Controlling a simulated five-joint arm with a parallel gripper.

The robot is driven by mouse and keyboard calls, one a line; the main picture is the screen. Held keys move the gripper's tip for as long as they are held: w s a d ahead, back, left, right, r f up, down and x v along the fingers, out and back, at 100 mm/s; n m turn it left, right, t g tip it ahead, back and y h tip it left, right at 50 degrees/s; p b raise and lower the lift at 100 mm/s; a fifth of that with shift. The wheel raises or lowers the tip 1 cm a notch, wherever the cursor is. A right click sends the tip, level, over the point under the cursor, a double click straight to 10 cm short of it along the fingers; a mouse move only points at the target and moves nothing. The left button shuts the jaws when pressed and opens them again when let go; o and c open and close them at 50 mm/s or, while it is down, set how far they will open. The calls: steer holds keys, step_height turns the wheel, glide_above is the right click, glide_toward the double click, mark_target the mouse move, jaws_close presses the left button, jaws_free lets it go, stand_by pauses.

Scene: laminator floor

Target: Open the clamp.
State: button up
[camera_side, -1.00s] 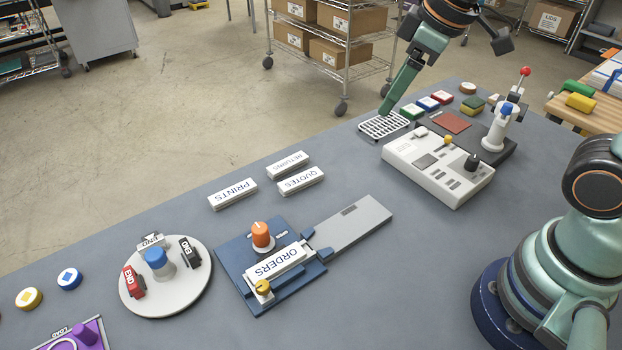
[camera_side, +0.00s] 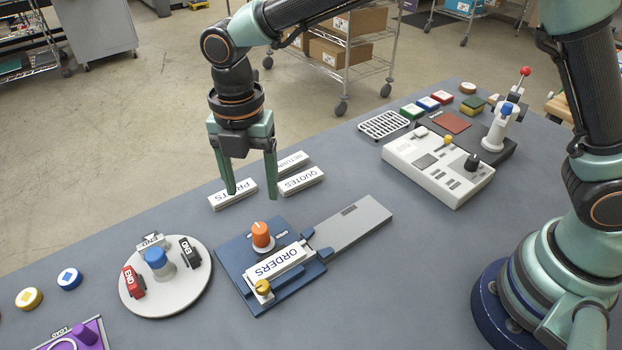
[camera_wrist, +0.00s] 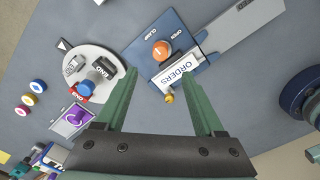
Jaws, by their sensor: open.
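The clamp is a blue fixture (camera_side: 236,262) on the bench, with an orange knob (camera_side: 262,236) on top. In the wrist view the knob (camera_wrist: 161,50) sits between printed words that read CLAMP and OPEN. A white ORDERS block (camera_side: 275,264) lies in the fixture, with a small yellow knob (camera_side: 263,288) at its near end. A grey slide plate (camera_side: 358,222) extends to the right. My gripper (camera_side: 252,194) points down with its fingers spread and empty, above and behind the orange knob. In the wrist view the knob is ahead of the fingers, towards the top.
PRINTS (camera_side: 233,195), QUOTES (camera_side: 301,181) and RETURNS blocks lie just behind the clamp, near the fingers. A round turntable (camera_side: 178,300) with END blocks stands left. A white control box (camera_side: 432,170) stands right. Bare bench lies in front of the clamp.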

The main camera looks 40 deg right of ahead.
mark_target(259, 228)
step_height(259, 228, down, 12)
steer(key=shift+r, duration=0.15)
stand_by(0.3)
jaws_close()
